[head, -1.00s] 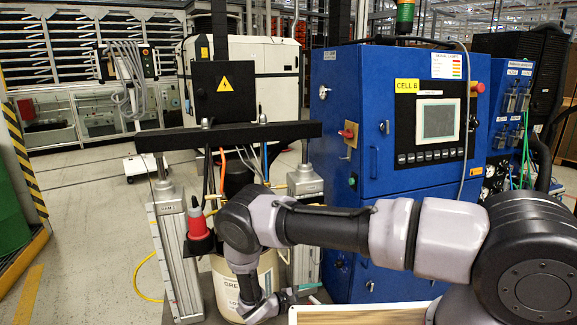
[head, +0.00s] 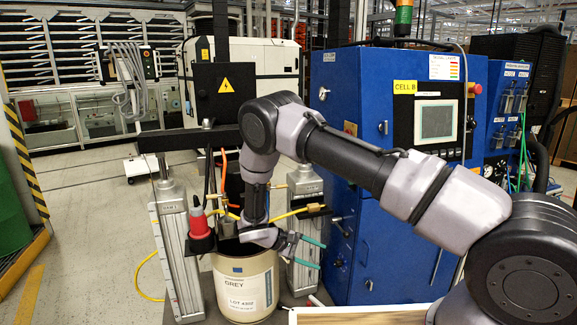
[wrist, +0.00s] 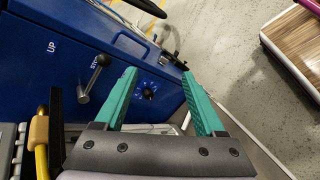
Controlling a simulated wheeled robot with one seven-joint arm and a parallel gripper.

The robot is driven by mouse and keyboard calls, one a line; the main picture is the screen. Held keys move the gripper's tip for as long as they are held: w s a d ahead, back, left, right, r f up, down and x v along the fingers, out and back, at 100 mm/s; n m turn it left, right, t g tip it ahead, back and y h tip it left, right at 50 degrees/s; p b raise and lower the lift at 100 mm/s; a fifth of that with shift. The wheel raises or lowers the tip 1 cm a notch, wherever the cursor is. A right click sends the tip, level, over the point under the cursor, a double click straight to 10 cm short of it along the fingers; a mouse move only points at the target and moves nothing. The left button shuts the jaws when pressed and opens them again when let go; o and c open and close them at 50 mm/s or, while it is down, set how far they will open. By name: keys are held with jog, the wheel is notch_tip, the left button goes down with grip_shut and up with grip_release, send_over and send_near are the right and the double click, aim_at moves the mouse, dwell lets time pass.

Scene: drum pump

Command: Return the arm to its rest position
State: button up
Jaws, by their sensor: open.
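My gripper (head: 316,254) is in front of the drum pump, just right of the cream drum (head: 246,284) labelled GREY. Its two teal fingers are spread apart with nothing between them. In the wrist view my gripper (wrist: 160,100) also shows open and empty. Beyond its fingers are the blue cabinet's side, a black round knob (wrist: 147,91) and a lever with a black ball end (wrist: 102,61). My arm is bent, with its elbow raised in front of the pump and the cabinet. It hides part of both.
The blue cabinet (head: 350,85) stands close behind and right of my gripper. The pump's posts (head: 180,255) flank the drum. A red-topped item (head: 197,222) sits at the left post. A wood-topped surface (wrist: 300,40) is right in the wrist view. Open floor (head: 95,215) lies left.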

jog(key=s+d+r+m+g+y, duration=0.1)
jog(key=d+r+m+y, duration=0.2)
jog(key=r, duration=0.8)
jog(key=s+d+r+m+y, duration=0.1)
jog(key=d+r+m+y, duration=0.15)
jog(key=r, duration=0.95)
jog(key=s+d+r+m+g+y, duration=0.1)
jog(key=d+r+m+y, duration=0.25)
jog(key=r, duration=0.75)
jog(key=s+d+r+m+t+y, duration=0.2)
jog(key=s+d+r+t, duration=0.1)
jog(key=s+r, duration=0.5)
jog(key=s+d+r+m+t+y, duration=0.2)
jog(key=s+d+r+t, duration=0.2)
jog(key=s+r, duration=0.4)
jog(key=s, duration=0.2)
jog(key=shift+s+r, duration=0.3)
jog(key=shift+s, duration=0.1)
jog(key=shift+d, duration=0.1)
